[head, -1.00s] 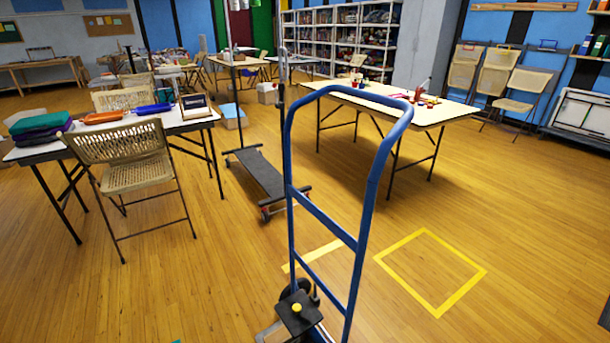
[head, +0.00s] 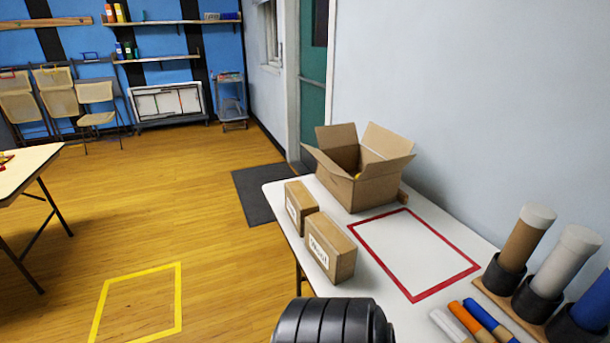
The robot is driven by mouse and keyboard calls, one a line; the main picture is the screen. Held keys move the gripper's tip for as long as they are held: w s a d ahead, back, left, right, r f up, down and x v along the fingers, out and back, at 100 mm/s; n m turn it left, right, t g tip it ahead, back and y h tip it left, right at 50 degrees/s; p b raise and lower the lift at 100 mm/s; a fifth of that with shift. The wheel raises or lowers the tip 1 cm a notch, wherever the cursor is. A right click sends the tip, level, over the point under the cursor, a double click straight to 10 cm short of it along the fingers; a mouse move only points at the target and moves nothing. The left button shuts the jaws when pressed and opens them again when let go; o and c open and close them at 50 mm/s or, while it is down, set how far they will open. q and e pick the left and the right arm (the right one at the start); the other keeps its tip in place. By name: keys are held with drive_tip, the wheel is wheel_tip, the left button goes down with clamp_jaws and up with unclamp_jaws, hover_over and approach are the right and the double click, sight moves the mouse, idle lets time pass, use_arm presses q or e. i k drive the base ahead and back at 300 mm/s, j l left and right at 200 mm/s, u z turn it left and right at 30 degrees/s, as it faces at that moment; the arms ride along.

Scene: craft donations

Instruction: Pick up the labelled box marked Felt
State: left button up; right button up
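Two small brown cardboard boxes with white labels stand side by side on the white table. The nearer labelled box (head: 330,247) has a label with dark lettering, possibly "Wool", too small to read surely. The farther labelled box (head: 300,207) has a label turned at a steep angle, and I cannot read it. I cannot tell which, if either, is marked Felt. Neither gripper shows in the head view. A black ribbed part, likely of my own arm, rises at the bottom edge.
An open carton (head: 362,190) stands behind the boxes. A red-taped rectangle (head: 465,268) on the table (head: 405,316) is empty. Upright rolls (head: 527,240) in black holders and loose rolls (head: 484,320) lie at right.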

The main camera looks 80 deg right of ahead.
sight(299, 203)
drive_tip(key=j+z, duration=0.1)
drive_tip(key=z, duration=0.35)
drive_tip(key=k+j+z, duration=0.1)
drive_tip(key=z, duration=0.75)
drive_tip(key=i+z, duration=0.1)
drive_tip(key=z, duration=0.35)
drive_tip(key=i+z, duration=0.1)
drive_tip(key=z, duration=0.3)
drive_tip(key=i+z, duration=0.1)
drive_tip(key=z, duration=0.75)
drive_tip(key=i+j+z, duration=0.1)
drive_tip(key=z, duration=0.35)
drive_tip(key=j+z, duration=0.2)
drive_tip(key=z, duration=0.25)
drive_tip(key=i+j+z, duration=0.15)
drive_tip(key=j+z, duration=0.25)
drive_tip(key=j, duration=0.3)
drive_tip(key=i+j+z, duration=0.1)
drive_tip(key=j+z, duration=0.3)
drive_tip(key=j, duration=0.3)
drive_tip(key=j+u, duration=0.35)
drive_tip(key=j, duration=0.3)
drive_tip(key=j+u, duration=0.35)
drive_tip(key=j, duration=0.35)
drive_tip(key=i+j+u, duration=0.15)
drive_tip(key=j+u, duration=0.2)
drive_tip(key=j, duration=0.9)
drive_tip(key=k+j, duration=0.15)
drive_tip(key=j, duration=0.5)
drive_tip(key=z, duration=0.05)
